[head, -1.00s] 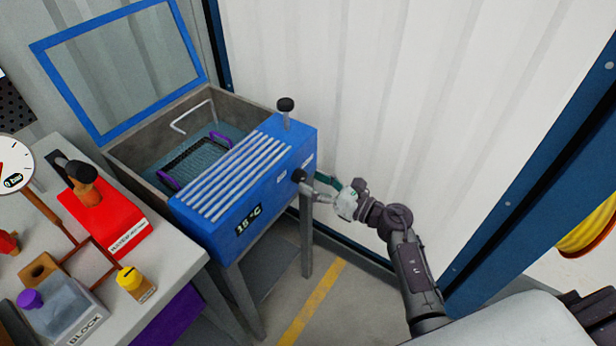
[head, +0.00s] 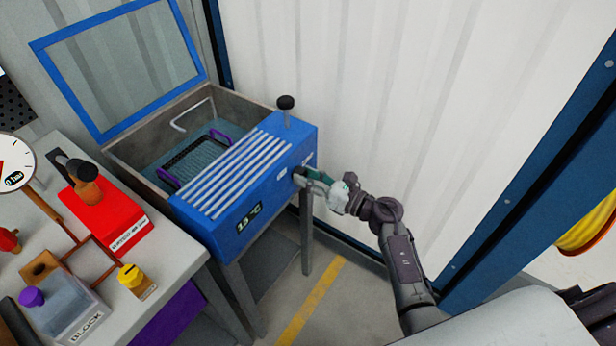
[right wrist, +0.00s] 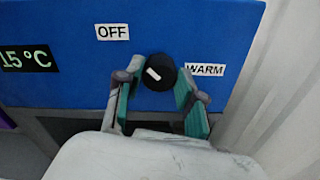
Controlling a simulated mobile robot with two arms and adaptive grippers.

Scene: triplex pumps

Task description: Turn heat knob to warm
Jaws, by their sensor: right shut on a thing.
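The black heat knob (right wrist: 160,74) is on the front panel of the blue heated bath (head: 235,215). Its white mark is off-centre toward the left, on the side of the OFF label (right wrist: 112,32). The WARM label (right wrist: 205,69) is just right of the knob. My right gripper (head: 309,175) is at the panel's right end and hides most of the knob in the head view. In the right wrist view its teal-padded fingers (right wrist: 157,88) stand on either side of the knob, shut on it. The display (right wrist: 28,58) reads 15 °C. My left gripper is out of view.
The bath's glass lid (head: 125,65) stands open, with a purple-handled basket (head: 200,155) inside. A black-topped lever (head: 286,108) rises from the bath's top. A bench with a red block (head: 105,215) is at left. The corrugated wall (head: 400,100) is close at right.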

